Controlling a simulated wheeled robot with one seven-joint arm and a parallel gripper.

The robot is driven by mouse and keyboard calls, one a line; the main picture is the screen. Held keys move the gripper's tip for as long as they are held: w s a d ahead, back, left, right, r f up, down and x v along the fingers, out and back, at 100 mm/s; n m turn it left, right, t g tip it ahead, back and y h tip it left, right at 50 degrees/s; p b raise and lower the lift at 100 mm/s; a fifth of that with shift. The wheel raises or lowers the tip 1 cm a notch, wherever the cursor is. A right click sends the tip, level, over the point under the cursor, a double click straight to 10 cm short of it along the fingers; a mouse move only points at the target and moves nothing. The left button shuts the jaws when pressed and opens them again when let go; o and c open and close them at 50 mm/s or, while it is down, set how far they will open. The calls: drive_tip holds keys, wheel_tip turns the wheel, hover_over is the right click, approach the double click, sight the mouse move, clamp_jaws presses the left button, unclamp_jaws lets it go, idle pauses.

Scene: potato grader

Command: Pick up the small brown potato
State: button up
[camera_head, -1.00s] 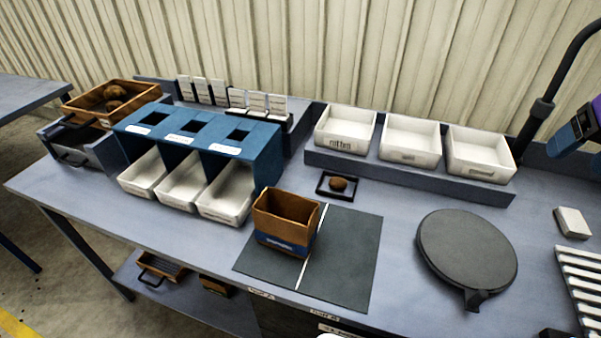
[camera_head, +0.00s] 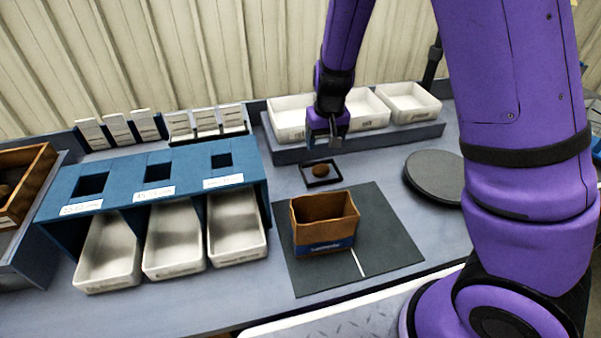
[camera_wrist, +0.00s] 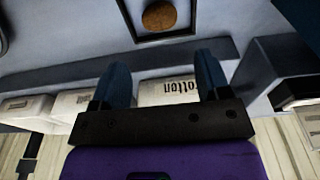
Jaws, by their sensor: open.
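The small brown potato (camera_head: 320,170) lies in a shallow dark square tray (camera_head: 308,185) on the bench, in front of the row of white bins. In the wrist view the potato (camera_wrist: 159,16) shows at the top middle, inside the dark tray frame (camera_wrist: 158,38). My gripper (camera_head: 325,142) is above and slightly behind the tray, apart from the potato. In the wrist view the two blue fingers of my gripper (camera_wrist: 162,72) stand apart with nothing between them.
White bins (camera_head: 408,103) stand on a raised ledge (camera_head: 290,153) behind the tray. A brown box (camera_head: 325,232) sits on a dark mat (camera_head: 390,245) in front. A blue grader housing (camera_head: 135,190) with white bins is at left. A round dark plate (camera_head: 437,178) is at right.

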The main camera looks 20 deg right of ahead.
sight(321, 166)
drive_tip(key=f, duration=0.5)
drive_tip(key=shift+w+a+f, duration=0.15)
drive_tip(key=shift+w+f, duration=0.15)
drive_tip(key=shift+w, duration=0.05)
drive_tip(key=shift+w+f, duration=0.15)
drive_tip(key=shift+f, duration=1.15)
drive_tip(key=shift+w+f, duration=0.1)
drive_tip(key=shift+f, duration=1.2)
drive_tip(key=c, duration=0.7)
